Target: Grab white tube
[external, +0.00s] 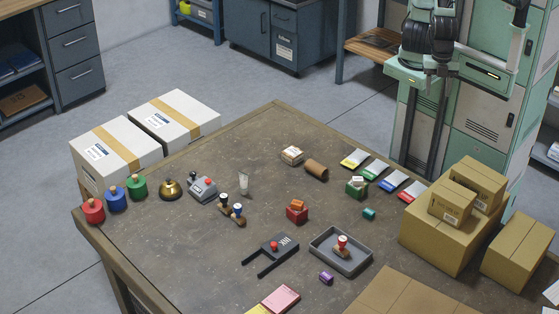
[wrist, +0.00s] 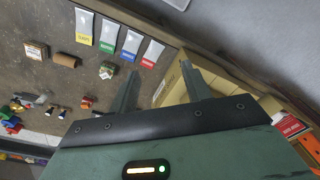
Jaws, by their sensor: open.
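The white tube (external: 244,184) is small and pale and stands on the brown table near its middle, just right of the grey device and above the two stamps. In the wrist view I cannot make it out clearly among the small items at the lower left. My gripper (wrist: 160,68) is open, with its two fingers apart and nothing between them. It is high up and well away from the tube, on the side of the table with the coloured packets and cardboard boxes.
A brass bell (external: 170,188) is further left. A grey tray (external: 341,252), a brown cylinder (external: 316,172) and cardboard boxes (external: 455,220) lie to the right. Bare tabletop surrounds the tube's right side.

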